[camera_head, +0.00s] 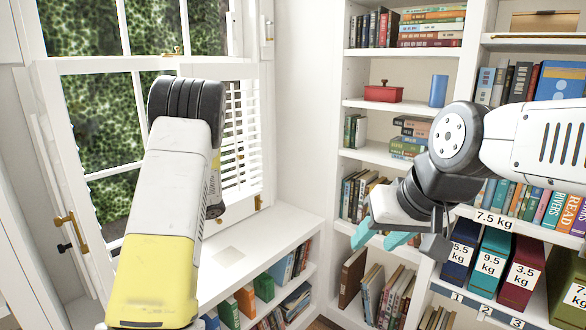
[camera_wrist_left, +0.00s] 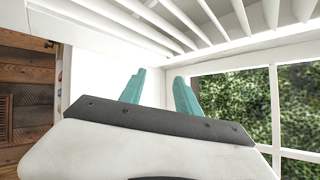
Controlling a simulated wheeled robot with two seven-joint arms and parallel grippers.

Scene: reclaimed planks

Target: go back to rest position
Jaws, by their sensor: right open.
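My right gripper (camera_head: 382,237) is in front of the bookshelf in the head view, with its teal fingers apart and nothing between them. Its arm comes in from the right edge. My left arm rises at the left of the head view in front of the window, and its gripper is hidden there behind the arm. In the left wrist view, the left gripper (camera_wrist_left: 160,92) shows two teal fingers spread apart with white surface behind them. No object is seen between them.
A white bookshelf (camera_head: 473,52) holds books, a red pot (camera_head: 383,93) and a blue cylinder (camera_head: 438,91). Weight-labelled boxes, including a red one (camera_head: 522,273), stand at lower right. A window (camera_head: 95,62) with shutters is at left. A low white shelf top (camera_head: 262,243) is mostly clear.

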